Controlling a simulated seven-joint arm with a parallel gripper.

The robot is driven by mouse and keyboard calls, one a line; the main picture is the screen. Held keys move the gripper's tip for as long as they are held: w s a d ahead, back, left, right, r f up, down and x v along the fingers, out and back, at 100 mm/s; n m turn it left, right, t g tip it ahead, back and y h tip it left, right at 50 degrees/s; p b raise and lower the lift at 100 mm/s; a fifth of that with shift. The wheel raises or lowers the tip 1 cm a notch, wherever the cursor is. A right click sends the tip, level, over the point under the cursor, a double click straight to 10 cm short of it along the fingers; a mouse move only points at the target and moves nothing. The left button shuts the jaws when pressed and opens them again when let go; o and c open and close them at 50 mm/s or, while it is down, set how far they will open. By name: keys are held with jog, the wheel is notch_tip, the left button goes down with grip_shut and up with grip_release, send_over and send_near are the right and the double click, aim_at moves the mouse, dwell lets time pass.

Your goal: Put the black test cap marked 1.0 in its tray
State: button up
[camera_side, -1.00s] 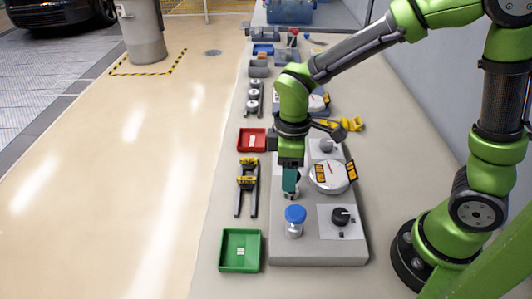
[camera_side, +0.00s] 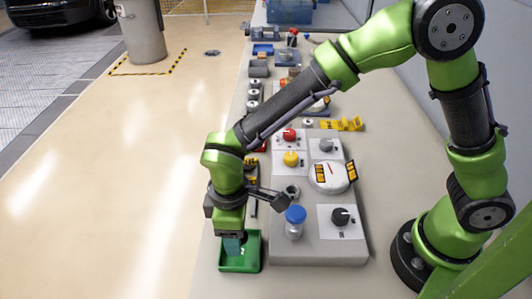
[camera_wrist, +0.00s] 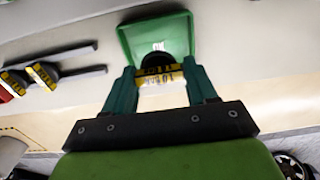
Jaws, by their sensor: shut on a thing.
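My gripper (camera_side: 233,246) is at the green tray (camera_side: 257,252) at the bench's front left edge. Its teal fingers also show in the wrist view (camera_wrist: 160,84), shut on a black cap (camera_wrist: 157,60) with a yellow label. The label is upside down and seems to end in 1.0. In the wrist view the cap is over the near part of the green tray (camera_wrist: 130,44), which bears a white OK mark. I cannot tell whether the cap touches the tray floor. In the side view the fingers and arm hide the cap.
A dark two-pronged rack (camera_wrist: 75,73) with yellow labels lies beside the tray, partly behind my arm in the side view.

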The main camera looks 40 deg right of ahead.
jog(key=shift+f, duration=2)
jog(key=shift+f, duration=0.1)
jog(key=o, duration=0.6)
